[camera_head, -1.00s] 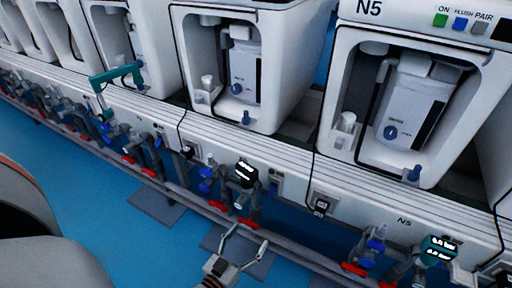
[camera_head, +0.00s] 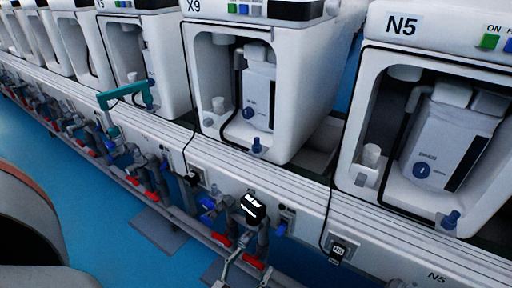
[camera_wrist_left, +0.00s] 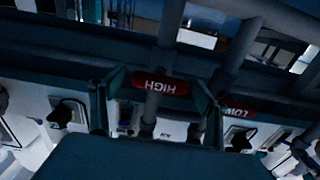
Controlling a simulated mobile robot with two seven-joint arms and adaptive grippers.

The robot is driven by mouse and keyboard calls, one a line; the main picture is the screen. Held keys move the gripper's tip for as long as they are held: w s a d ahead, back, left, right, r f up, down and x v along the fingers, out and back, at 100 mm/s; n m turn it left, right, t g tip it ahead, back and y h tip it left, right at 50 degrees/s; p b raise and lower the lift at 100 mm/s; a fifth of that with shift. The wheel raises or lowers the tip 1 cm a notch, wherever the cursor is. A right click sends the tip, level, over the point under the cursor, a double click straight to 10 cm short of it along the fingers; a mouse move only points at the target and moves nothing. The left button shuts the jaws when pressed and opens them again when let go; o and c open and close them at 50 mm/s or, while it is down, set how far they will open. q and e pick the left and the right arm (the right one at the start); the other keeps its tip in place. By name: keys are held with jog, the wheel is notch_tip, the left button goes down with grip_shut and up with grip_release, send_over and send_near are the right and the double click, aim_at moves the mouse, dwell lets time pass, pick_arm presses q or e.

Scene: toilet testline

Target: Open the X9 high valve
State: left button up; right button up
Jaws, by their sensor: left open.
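The X9 unit (camera_head: 194,80) stands in the middle of the head view, with pipes and a black-faced gauge (camera_head: 252,209) below it. Two red valve handles show on these pipes, one at left (camera_head: 222,239) and one at right (camera_head: 253,262). My left gripper (camera_head: 243,258) is open at the right one, partly overlapping it. In the left wrist view, the red handle marked HIGH (camera_wrist_left: 160,86) appears upside down between the open fingers of my left gripper (camera_wrist_left: 160,95). I see no clear contact. The red LOW handle (camera_wrist_left: 238,112) is outside the fingers, at right.
The N5 unit (camera_head: 430,130) stands at the right. A teal bracket (camera_head: 125,95) stands out from the bench at the left. More pipes and red handles run along the bench there. Blue floor (camera_head: 110,235) is open in front.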

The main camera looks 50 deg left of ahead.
pick_arm(q)
jog(key=shift+w+a, duration=0.1)
jog(key=shift+w, duration=0.3)
jog(key=shift+s, duration=0.1)
jog(key=c, duration=1.1)
